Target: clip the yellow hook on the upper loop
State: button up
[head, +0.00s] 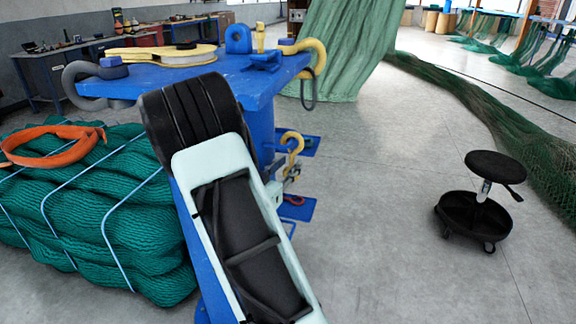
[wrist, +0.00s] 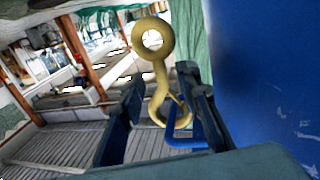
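The yellow hook (wrist: 160,72) stands upright in the wrist view, its round eye at the top and its curved end at the bottom. In the head view it shows small (head: 292,141) beside the blue post. A blue loop (wrist: 186,128) meets the hook's curved end; the hook appears to go round it, but the contact is partly hidden. My gripper (wrist: 162,78) has its fingers apart on either side of the hook. The right finger is close to the shank; a wide gap lies on the left. In the head view my arm hides much of the gripper.
A blue bench (head: 190,78) carries shackles and a yellow plate. A green net bale (head: 90,215) with an orange strap lies left. A lower blue plate (head: 298,210) has a red piece near it. A black stool (head: 482,200) stands right, on mostly clear floor.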

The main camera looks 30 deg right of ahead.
jog(key=v, duration=1.1)
jog(key=shift+a, duration=0.4)
